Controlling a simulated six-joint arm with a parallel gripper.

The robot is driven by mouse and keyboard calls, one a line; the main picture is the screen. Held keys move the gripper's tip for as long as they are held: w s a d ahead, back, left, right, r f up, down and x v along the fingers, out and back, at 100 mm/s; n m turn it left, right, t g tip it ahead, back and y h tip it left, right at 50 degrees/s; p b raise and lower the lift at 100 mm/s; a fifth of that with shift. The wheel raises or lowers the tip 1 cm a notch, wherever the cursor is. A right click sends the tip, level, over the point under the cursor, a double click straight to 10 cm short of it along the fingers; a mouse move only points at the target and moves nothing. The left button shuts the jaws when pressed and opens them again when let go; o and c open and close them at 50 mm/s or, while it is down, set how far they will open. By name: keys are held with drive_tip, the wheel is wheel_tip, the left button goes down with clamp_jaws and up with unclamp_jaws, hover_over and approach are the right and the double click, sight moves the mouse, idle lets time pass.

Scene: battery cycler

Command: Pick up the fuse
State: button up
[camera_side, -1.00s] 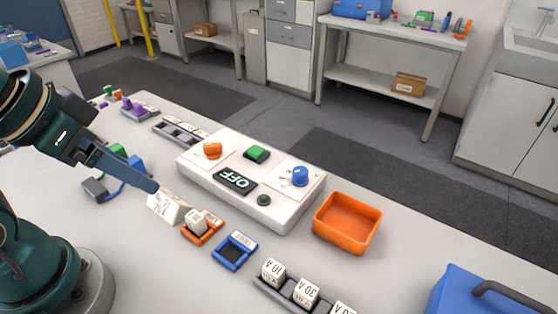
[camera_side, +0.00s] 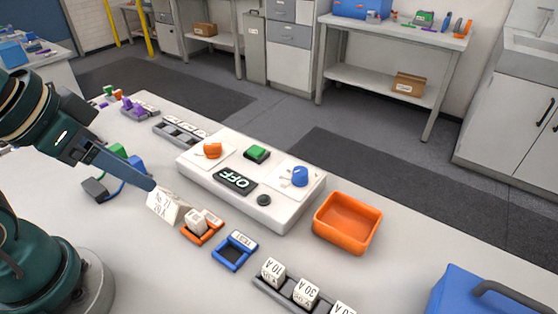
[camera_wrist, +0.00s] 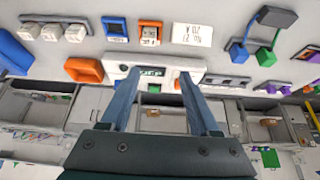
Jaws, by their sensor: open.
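White block fuses are in view. One fuse (camera_side: 196,221) sits in the orange-rimmed holder (camera_side: 205,238); it also shows in the wrist view (camera_wrist: 149,33). Others stand in a grey rack (camera_side: 283,291), including a 10 A fuse (camera_side: 273,270) and a 30 A fuse (camera_side: 306,292); a third is cut off by the side picture's edge. A white card (camera_side: 166,207) reads something like "No. 21, 20 A". My gripper (camera_wrist: 158,76) is open and empty, with its fingers apart. In the side view its tip is near and above the card, left of the orange-rimmed holder.
An empty blue-rimmed holder (camera_side: 235,251) is right of the orange one. The white cycler box (camera_side: 228,199) with its OFF display stands behind. An orange tray (camera_side: 347,222) is to its right. Blue and green clips with leads (camera_side: 128,172) lie at the left.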

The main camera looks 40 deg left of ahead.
drive_tip(key=n+g+h, duration=0.8)
drive_tip(key=n+h, duration=0.1)
drive_tip(key=n, duration=0.2)
hover_over(193, 215)
drive_tip(key=a, duration=0.2)
wheel_tip(193, 215, down, 5)
drive_tip(key=a+f+n+h, duration=0.1)
drive_tip(key=n, duration=0.1)
drive_tip(key=a+f+n+t+h, duration=0.1)
drive_tip(key=f+n+h, duration=0.1)
drive_tip(key=shift+w+a+f, duration=0.15)
drive_tip(key=shift+w+a, duration=0.2)
drive_tip(key=shift+w, duration=0.05)
drive_tip(key=f+n, duration=0.1)
drive_tip(key=a+f+n+h, duration=0.1)
drive_tip(key=f+t, duration=0.1)
drive_tip(key=shift+s+a+n, duration=0.3)
drive_tip(key=shift+a+n, duration=0.05)
drive_tip(key=shift+n, duration=0.05)
drive_tip(key=shift+s+f+h, duration=0.1)
drive_tip(key=shift+h, duration=0.2)
drive_tip(key=shift+x, duration=2.4)
